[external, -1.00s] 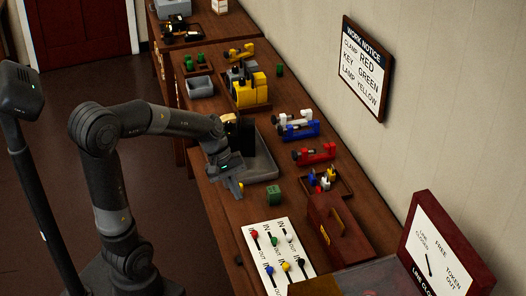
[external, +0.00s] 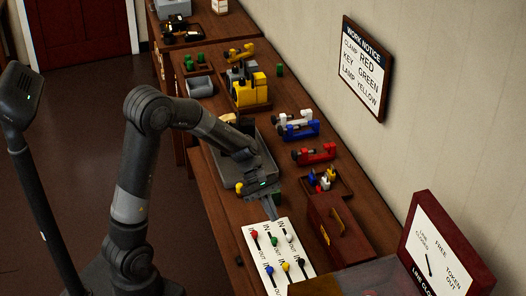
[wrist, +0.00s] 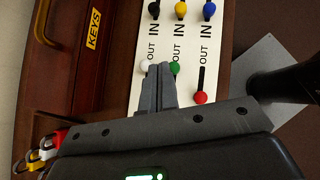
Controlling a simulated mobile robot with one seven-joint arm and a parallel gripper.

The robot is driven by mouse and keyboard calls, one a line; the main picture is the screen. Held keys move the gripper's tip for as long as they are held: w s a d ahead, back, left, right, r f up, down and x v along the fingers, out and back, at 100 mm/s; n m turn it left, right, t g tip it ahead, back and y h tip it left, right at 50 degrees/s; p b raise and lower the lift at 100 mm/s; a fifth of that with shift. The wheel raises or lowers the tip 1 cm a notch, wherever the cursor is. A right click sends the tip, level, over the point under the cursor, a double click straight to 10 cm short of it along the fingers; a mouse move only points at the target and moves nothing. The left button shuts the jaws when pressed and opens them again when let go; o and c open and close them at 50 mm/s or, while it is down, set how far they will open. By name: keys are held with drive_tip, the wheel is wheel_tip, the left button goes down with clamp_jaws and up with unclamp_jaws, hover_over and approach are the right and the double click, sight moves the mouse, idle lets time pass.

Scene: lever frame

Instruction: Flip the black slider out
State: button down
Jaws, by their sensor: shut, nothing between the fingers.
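The black slider (external: 301,262) is the right knob in the lower row of a white panel (external: 262,262). In the wrist view the black knob (wrist: 154,9) is at the top edge, close to an IN label. My gripper (external: 275,216) is shut and empty, pointing down at the panel's far edge. In the wrist view its fingertips (wrist: 160,70) are between the white knob (wrist: 150,69) and the green knob (wrist: 174,68), apart from the black one. Whether the fingers touch the panel cannot be told.
A brown box with a KEYS label (wrist: 93,29) and a handle stands right beside the panel. The red (external: 254,234), blue (external: 269,268) and yellow (external: 286,267) knobs are on the same panel. A tray of colored padlocks (external: 322,181) is behind the box.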

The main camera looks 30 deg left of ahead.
approach(294, 262)
drive_tip(key=x, duration=0.4)
drive_tip(key=shift+f, duration=0.2)
drive_tip(key=shift+s+d+f, duration=0.1)
drive_tip(key=shift+s+d, duration=0.2)
drive_tip(key=shift+d, duration=0.25)
drive_tip(key=shift+s+d, duration=0.3)
drive_tip(key=shift+d, duration=0.3)
drive_tip(key=shift+s+d, duration=0.3)
drive_tip(key=shift+d, duration=0.45)
drive_tip(key=shift+s+d, duration=1.8)
drive_tip(key=shift+s, duration=0.05)
drive_tip(key=shift+a, duration=0.1)
